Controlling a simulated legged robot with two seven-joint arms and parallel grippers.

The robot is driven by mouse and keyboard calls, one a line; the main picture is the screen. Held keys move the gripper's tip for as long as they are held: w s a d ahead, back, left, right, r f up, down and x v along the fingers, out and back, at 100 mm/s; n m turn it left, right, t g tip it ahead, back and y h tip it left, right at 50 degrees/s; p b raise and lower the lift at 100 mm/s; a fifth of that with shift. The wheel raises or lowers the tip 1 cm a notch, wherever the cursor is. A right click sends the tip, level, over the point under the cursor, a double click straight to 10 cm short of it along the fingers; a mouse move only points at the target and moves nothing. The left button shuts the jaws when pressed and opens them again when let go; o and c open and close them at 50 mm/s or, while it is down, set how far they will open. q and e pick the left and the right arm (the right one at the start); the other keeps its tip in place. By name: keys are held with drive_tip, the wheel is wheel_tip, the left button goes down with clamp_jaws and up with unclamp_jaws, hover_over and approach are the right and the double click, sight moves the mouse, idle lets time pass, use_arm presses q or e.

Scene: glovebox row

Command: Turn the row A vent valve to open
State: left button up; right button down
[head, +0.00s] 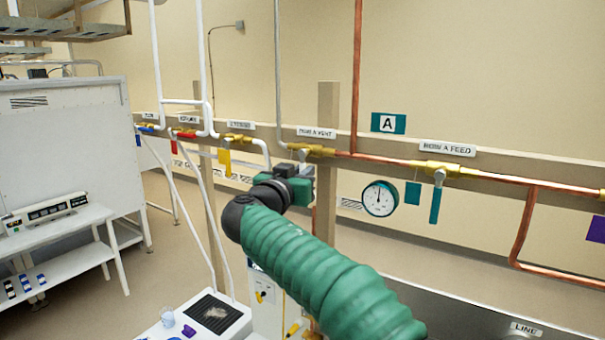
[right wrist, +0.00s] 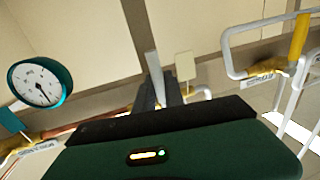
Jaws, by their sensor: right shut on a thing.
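The row A vent valve (head: 318,151) is a brass body on the pipe rail, under a white "VENT" label (head: 316,132) in the head view. My right gripper (head: 303,168) is at this valve, just below and left of its body, and is shut on its handle. The fingers hide most of the handle, so its angle is hard to read. In the right wrist view a pale grey bar (right wrist: 153,64) stands up between the dark fingers of my right gripper (right wrist: 157,92). My left gripper is not in view.
To the right are the row A feed valve (head: 447,168) with a teal handle (head: 435,205) and a round gauge (head: 380,198). To the left are valves with yellow (head: 224,162), red and blue handles. A wooden post (head: 327,110) stands behind the vent valve.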

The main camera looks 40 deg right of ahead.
idle(0.9)
drive_tip(key=shift+s+f+n+b, duration=0.1)
drive_tip(key=shift+s+n+b, duration=0.15)
drive_tip(key=shift+n+b, duration=0.35)
drive_tip(key=shift+s+d+r+n+g+y, duration=0.15)
drive_tip(key=shift+s+n, duration=0.15)
drive_tip(key=shift+n, duration=0.55)
drive_tip(key=shift+s+d+r+n+g+y, duration=0.1)
drive_tip(key=shift+s+d+r+n+g, duration=0.15)
drive_tip(key=shift+n, duration=0.65)
drive_tip(key=shift+s+d+r+n+g+y, duration=0.15)
drive_tip(key=shift+s+n, duration=0.2)
drive_tip(key=shift+n, duration=0.5)
drive_tip(key=shift+a, duration=0.1)
drive_tip(key=c, duration=1.6)
unclamp_jaws()
drive_tip(key=shift+o, duration=0.8)
drive_tip(key=shift+w+f, duration=0.1)
drive_tip(key=shift+w, duration=0.05)
